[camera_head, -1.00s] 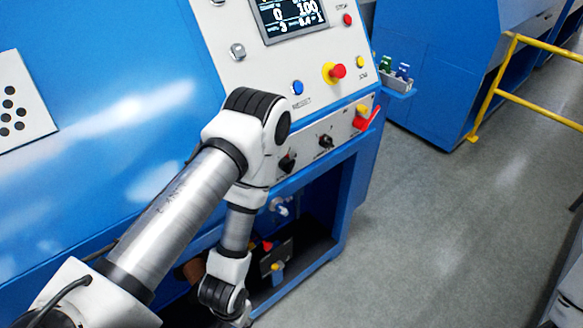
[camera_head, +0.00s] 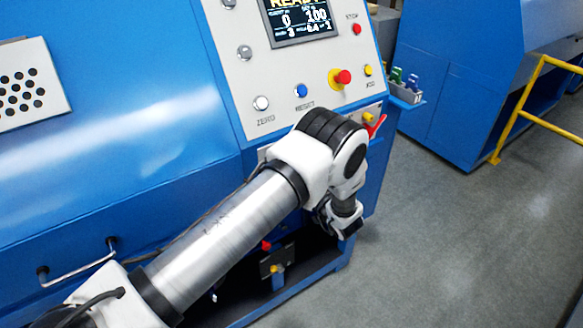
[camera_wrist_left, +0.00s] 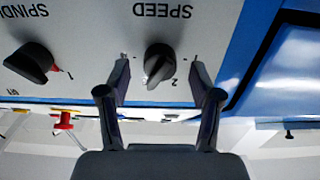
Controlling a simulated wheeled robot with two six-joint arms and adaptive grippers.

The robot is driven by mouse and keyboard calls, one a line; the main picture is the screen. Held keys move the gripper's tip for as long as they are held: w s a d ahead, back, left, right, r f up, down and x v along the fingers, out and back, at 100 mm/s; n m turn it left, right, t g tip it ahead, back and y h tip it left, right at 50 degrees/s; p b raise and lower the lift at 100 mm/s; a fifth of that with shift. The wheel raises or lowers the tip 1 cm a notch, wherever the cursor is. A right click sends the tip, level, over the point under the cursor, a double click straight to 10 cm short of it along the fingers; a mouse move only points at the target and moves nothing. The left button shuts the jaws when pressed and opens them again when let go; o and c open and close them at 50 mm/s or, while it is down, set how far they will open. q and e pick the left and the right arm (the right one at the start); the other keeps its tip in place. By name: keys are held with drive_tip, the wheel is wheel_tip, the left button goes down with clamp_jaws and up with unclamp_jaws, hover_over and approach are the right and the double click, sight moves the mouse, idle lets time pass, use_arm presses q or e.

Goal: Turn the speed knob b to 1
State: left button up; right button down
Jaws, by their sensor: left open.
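In the left wrist view, which is upside down, the black speed knob (camera_wrist_left: 159,63) sits on the light panel by the word SPEED. A pale line on the knob points towards the picture's lower side, near a printed 2; its exact setting is hard to read. My left gripper (camera_wrist_left: 160,67) is open, with one finger on each side of the knob. I cannot tell whether either finger touches it. In the head view my left arm covers the knob and the gripper. My right gripper is not in view.
A second black knob (camera_wrist_left: 32,62), labelled SPIND..., is left of the speed knob in the wrist view. In the head view, a red-topped button (camera_head: 342,77), a blue reset button (camera_head: 301,90) and a red lever (camera_head: 376,125) are close to my arm. Open floor lies right.

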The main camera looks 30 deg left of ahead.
use_arm(q)
drive_tip(key=shift+x, duration=0.8)
drive_tip(key=c, duration=1.1)
drive_tip(key=shift+c, duration=0.2)
